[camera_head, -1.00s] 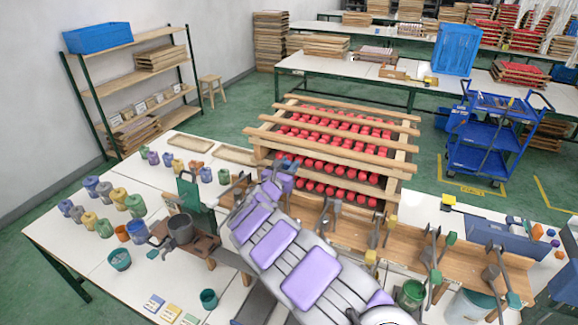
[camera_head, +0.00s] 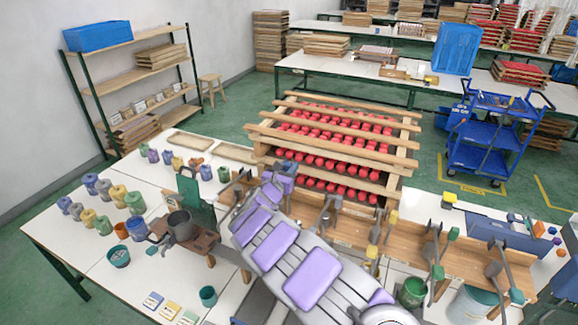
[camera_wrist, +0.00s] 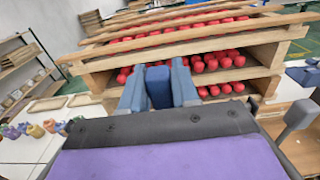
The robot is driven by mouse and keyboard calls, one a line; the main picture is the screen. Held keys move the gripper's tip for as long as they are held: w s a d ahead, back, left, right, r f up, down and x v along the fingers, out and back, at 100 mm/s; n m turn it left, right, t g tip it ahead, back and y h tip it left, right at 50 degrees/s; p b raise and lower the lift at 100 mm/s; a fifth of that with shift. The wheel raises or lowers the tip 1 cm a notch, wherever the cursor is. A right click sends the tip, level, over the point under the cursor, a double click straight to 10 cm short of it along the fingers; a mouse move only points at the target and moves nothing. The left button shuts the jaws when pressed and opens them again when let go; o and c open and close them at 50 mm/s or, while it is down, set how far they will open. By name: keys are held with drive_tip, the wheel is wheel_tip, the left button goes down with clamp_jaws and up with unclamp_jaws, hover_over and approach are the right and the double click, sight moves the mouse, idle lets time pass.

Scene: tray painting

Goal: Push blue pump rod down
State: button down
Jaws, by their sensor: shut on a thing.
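My gripper (camera_wrist: 158,88) is in the middle of the wrist view, with its two blue-grey fingers on either side of a darker blue block (camera_wrist: 158,87). It is shut on this block, which appears to be the top of the blue pump rod. The rod's lower part and the pump body are hidden behind my purple-padded wrist. In the head view my gripper (camera_head: 283,179) is above the wooden bench, in front of the rack of red pieces. My arm covers much of the area below it there.
A wooden rack (camera_head: 262,133) with rows of red pieces stands just beyond my gripper. Several grey levers (camera_head: 432,252) stand along the wooden bench to the right. A dark pot (camera_head: 180,224) and several coloured jars stand on the white table to the left.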

wheel_tip(320, 180, down, 5)
drive_tip(key=b, duration=0.2)
drive_tip(key=shift+a+b, duration=0.15)
drive_tip(key=shift+b, duration=0.15)
drive_tip(key=c, duration=0.9)
unclamp_jaws()
drive_tip(key=shift+a, duration=0.1)
drive_tip(key=shift+s, duration=0.1)
drive_tip(key=shift+v, duration=8.6)
drive_tip(key=shift+f, duration=0.1)
drive_tip(key=shift+c, duration=0.5)
